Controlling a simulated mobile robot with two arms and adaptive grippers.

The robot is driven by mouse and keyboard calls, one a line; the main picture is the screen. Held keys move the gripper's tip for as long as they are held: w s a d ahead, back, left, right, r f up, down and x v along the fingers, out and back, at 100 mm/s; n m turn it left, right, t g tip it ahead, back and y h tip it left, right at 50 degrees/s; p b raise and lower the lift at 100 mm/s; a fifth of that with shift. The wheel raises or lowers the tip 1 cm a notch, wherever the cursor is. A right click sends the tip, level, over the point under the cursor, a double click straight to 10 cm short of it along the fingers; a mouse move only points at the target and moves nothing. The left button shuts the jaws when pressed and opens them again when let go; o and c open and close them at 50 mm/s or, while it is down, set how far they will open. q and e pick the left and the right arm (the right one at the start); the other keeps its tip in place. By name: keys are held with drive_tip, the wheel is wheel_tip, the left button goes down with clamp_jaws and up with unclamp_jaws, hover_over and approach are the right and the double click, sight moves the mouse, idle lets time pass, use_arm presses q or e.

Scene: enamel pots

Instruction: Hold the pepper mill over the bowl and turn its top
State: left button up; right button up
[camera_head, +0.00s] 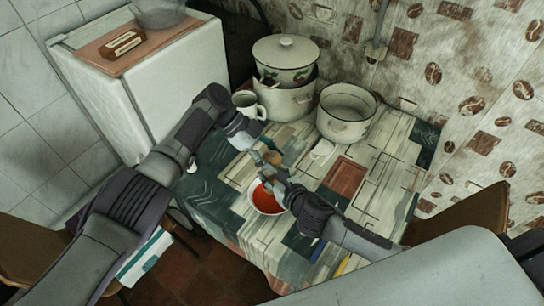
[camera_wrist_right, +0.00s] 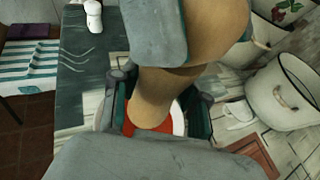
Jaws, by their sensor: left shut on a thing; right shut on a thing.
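The pepper mill (camera_wrist_right: 155,98) is a tan, turned wooden body, seen from close by in the right wrist view; a small brown part of it (camera_head: 272,158) shows in the head view between my grippers. My left gripper (camera_head: 262,151) is shut on its upper part. My right gripper (camera_head: 268,177) is shut on its lower body. The white bowl (camera_head: 267,208) with red soup is on the table below my right gripper, which partly hides it. In the right wrist view the soup (camera_wrist_right: 133,129) shows behind the mill's lower end.
A white mug (camera_head: 248,106), a lidded pot stack (camera_head: 286,97) and an open enamel pot (camera_head: 345,112) stand at the back of the table (camera_head: 400,165). A brown board (camera_head: 345,177) lies right of the bowl. A white cabinet (camera_head: 170,85) stands at left.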

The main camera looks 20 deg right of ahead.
use_arm(q)
drive_tip(key=shift+w+a, duration=0.15)
drive_tip(key=o, duration=1.2)
drive_tip(key=v, duration=1.1)
drive_tip(key=shift+w+a+r, duration=0.1)
drive_tip(key=shift+a+r, duration=0.15)
drive_tip(key=shift+r, duration=0.05)
